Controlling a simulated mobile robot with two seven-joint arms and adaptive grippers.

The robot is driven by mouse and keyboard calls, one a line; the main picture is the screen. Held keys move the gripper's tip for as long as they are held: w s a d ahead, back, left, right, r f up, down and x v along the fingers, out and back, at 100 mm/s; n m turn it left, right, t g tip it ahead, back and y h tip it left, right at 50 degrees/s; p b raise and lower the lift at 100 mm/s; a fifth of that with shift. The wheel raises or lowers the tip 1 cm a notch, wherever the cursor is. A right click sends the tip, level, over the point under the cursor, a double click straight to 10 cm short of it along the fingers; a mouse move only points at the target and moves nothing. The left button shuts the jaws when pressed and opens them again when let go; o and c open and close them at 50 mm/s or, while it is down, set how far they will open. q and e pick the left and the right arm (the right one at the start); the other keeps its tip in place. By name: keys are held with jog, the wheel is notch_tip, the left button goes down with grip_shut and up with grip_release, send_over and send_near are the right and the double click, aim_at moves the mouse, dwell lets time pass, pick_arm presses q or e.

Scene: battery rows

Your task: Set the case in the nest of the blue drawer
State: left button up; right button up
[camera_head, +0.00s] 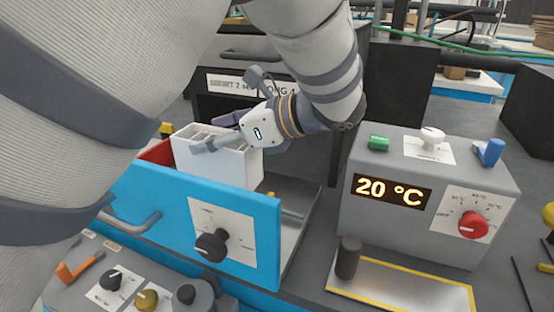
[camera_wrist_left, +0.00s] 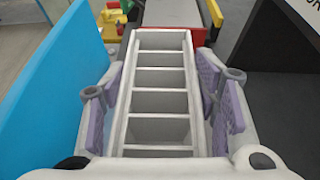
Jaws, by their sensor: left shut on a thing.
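The white case (camera_head: 220,160) is a narrow open-topped box with a row of compartments. In the left wrist view the case (camera_wrist_left: 160,92) lies lengthwise between the purple finger pads, and its compartments look empty. My left gripper (camera_head: 225,137) is shut on the case, holding it upright. The blue drawer (camera_head: 150,202) is pulled out, and the case is over or inside it behind the blue front panel. The panel hides the case's bottom, so I cannot tell whether it touches the drawer floor. The nest is hidden. My right gripper is not in view.
A grey box (camera_head: 400,228) with a "20 °C" display and red knob stands right of the drawer. A yellow-edged plate (camera_head: 420,290) with a dark post lies before it. A control panel (camera_head: 130,285) with knobs is at front left. A dark cabinet (camera_head: 240,60) stands behind.

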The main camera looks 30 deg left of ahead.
aim_at(255, 153)
pick_arm(q)
jog(key=shift+f, duration=2.4)
jog(key=shift+f, duration=0.2)
jog(key=o, duration=1.5)
jog(key=shift+c, duration=0.2)
jog(key=shift+r, duration=0.15)
jog(key=b+v, duration=0.1)
jog(key=v, duration=0.6)
jog(key=shift+d, duration=0.25)
jog(key=shift+r, duration=0.1)
